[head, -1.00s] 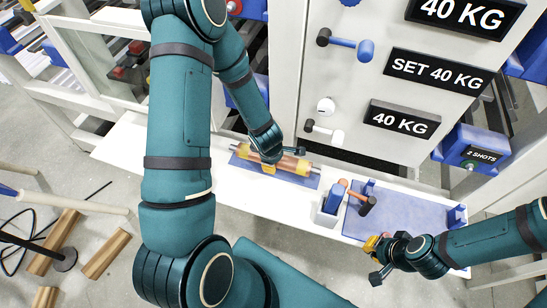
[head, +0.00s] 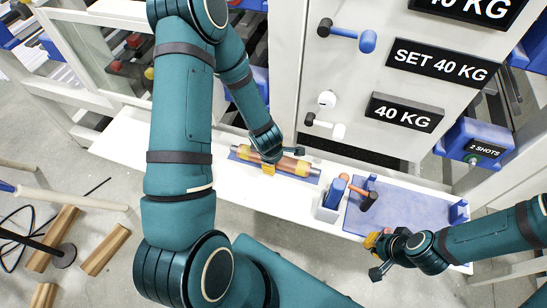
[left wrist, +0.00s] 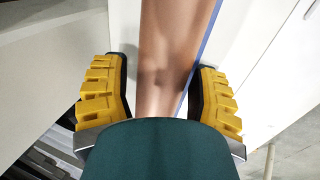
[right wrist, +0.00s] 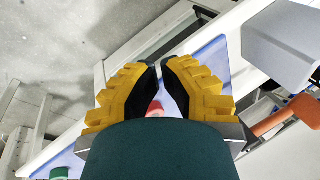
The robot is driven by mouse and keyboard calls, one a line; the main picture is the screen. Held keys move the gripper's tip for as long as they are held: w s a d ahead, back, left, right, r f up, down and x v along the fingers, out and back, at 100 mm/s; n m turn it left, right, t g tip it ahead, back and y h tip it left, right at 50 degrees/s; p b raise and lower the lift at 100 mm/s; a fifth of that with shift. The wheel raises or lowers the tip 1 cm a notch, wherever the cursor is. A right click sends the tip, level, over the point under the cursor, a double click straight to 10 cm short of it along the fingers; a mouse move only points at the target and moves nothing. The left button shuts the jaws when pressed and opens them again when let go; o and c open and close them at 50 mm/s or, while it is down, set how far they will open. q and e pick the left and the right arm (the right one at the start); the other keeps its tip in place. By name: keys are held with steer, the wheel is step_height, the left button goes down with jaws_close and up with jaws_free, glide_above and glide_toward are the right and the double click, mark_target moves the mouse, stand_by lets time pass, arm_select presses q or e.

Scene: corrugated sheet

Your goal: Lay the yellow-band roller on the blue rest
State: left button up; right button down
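The yellow-band roller (head: 290,164) has a copper body, yellow bands and grey ends. It lies on a blue mat (head: 235,153) on the white bench. My left gripper (head: 270,162) is over the roller, hiding part of it. In the left wrist view, the copper roller (left wrist: 165,65) runs between the two yellow fingers, which stand apart with small gaps beside it. A blue plate with upright brackets (head: 420,213), seemingly the blue rest, lies at the bench's right. My right gripper (head: 378,258) is at that plate's front edge. In the right wrist view its fingertips (right wrist: 160,66) nearly meet, holding nothing visible.
A white machine panel (head: 350,80) with knobs and weight signs rises behind the bench. Wood pieces (head: 105,250) lie on the floor at left.

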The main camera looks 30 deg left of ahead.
arm_select(q)
steer(key=shift+o, duration=0.7)
steer(key=v, duration=1.2)
stand_by(0.4)
